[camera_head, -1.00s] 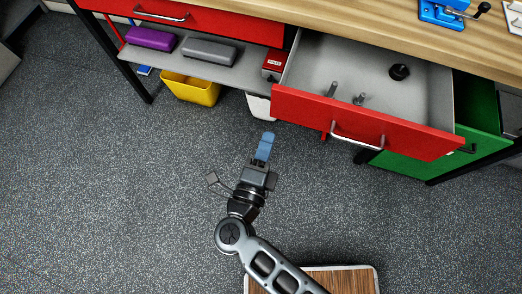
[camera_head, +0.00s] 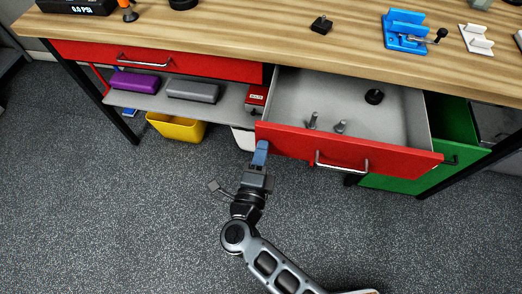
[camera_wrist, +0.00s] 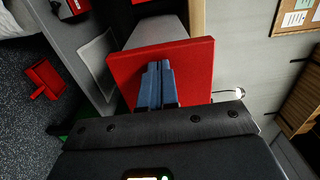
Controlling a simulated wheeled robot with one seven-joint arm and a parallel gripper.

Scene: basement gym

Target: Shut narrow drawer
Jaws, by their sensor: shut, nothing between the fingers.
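A red drawer (camera_head: 395,157) under the wooden workbench stands pulled out, its grey inside showing. Its front has a silver handle (camera_head: 342,166) and also fills the middle of the wrist view (camera_wrist: 190,65). Two small grey pegs and a black knob (camera_head: 374,97) lie in it. My gripper (camera_head: 261,148) is shut and empty, with its blue fingertips at the left end of the drawer front. In the wrist view the blue fingers (camera_wrist: 158,75) overlap the red front. I cannot tell whether they touch it.
A closed red drawer (camera_head: 200,68) is to the left, above a shelf (camera_head: 145,100) with purple and grey cases. A yellow bin (camera_head: 176,128) sits below. A green drawer (camera_head: 410,182) stands open lower right. The floor in front is clear.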

